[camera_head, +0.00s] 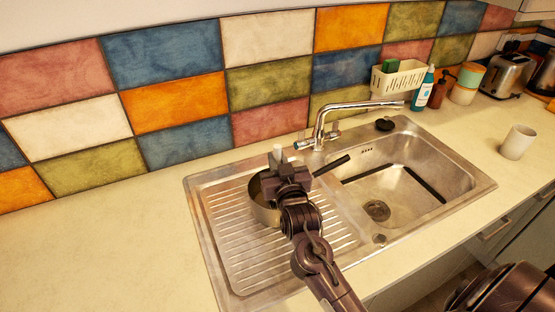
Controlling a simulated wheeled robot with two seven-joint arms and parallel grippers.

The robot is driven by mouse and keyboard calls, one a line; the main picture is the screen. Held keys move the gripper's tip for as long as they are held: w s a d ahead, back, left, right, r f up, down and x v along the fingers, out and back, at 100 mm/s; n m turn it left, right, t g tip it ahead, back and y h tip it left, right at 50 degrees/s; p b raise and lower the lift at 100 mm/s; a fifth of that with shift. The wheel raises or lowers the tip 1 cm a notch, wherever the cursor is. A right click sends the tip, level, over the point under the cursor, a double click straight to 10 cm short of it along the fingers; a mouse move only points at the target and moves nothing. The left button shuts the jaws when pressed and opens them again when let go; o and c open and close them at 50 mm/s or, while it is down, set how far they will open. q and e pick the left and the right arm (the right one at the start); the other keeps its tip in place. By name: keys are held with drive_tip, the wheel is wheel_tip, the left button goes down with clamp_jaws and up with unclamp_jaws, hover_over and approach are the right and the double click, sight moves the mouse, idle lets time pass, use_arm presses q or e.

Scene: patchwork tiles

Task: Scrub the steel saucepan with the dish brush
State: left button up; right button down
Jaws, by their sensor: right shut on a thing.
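The steel saucepan (262,212) sits on the ribbed drainboard at the left of the sink, partly hidden behind my right gripper. Its dark handle (333,164) points right, toward the basin. My right gripper (279,174) is over the saucepan, shut on the dish brush (278,154). Only a pale upright end of the brush shows above the fingers. Its head is hidden, so I cannot tell whether it touches the pan. My left gripper is not in view.
The steel sink (413,205) has an empty-looking basin with a dark strip inside. The tap (320,125) stands behind it. A cream caddy (398,78), blue bottle (423,90), toaster (508,74) and white mug (517,142) are at the right. The counter (100,245) at left is clear.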

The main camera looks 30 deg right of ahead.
drive_tip(key=shift+f+b, duration=0.3)
drive_tip(key=shift+f, duration=0.3)
idle(0.4)
